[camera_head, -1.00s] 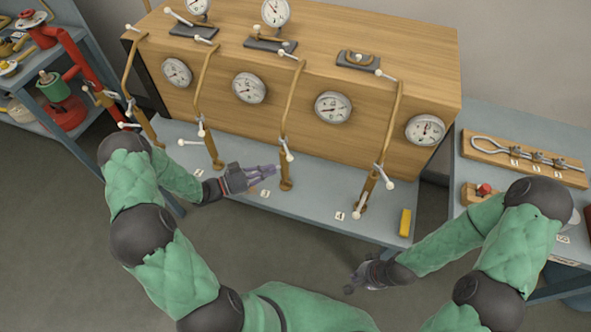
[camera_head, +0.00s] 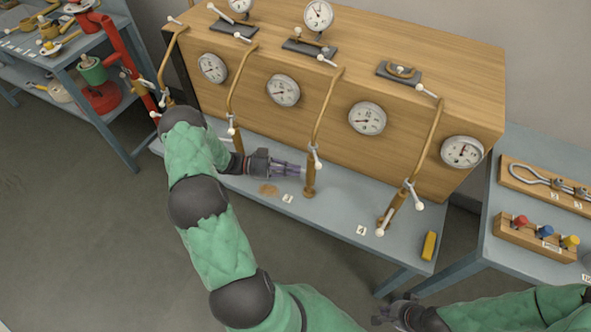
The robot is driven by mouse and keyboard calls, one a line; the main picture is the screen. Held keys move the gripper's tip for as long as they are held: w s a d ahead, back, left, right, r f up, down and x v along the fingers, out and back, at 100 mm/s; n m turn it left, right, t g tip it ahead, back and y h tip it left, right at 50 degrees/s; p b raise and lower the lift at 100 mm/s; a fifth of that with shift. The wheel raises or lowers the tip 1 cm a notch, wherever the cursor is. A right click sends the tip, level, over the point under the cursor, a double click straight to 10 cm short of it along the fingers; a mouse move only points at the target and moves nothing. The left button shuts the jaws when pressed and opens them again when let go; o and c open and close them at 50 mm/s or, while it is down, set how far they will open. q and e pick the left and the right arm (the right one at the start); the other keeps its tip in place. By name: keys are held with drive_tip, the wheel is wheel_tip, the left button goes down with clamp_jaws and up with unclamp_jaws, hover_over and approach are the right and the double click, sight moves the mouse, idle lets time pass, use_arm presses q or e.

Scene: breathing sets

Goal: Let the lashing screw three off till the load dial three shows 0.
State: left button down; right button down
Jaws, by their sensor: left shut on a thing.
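Lashing screw three (camera_head: 311,176) is the brass upright with white-tipped handles, third from the left along the front of the wooden case. Its curved brass rod runs up to the case's top edge. My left gripper (camera_head: 304,172) reaches in from the left and is shut on the screw's lower body, below the white handle knob. The fingers partly cover the screw there. Load dial three (camera_head: 367,119) is a round white gauge on the case front, right of that rod; its reading is too small to make out. My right gripper (camera_head: 389,311) is low in the picture, away from the bench; its jaws are unclear.
Similar screws stand on both sides, the fourth (camera_head: 408,191) to the right. A yellow block (camera_head: 429,246) lies at the bench's right end. A side table at right holds a wooden rack of coloured pegs (camera_head: 541,238). A red stand (camera_head: 120,65) is at left.

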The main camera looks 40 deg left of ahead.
use_arm(q)
drive_tip(key=c, duration=1.3)
unclamp_jaws()
drive_tip(key=shift+a, duration=0.1)
drive_tip(key=v, duration=1.1)
drive_tip(key=shift+s+a+f, duration=0.1)
drive_tip(key=shift+s+a, duration=0.15)
drive_tip(key=shift+a, duration=0.05)
drive_tip(key=shift+s, duration=0.1)
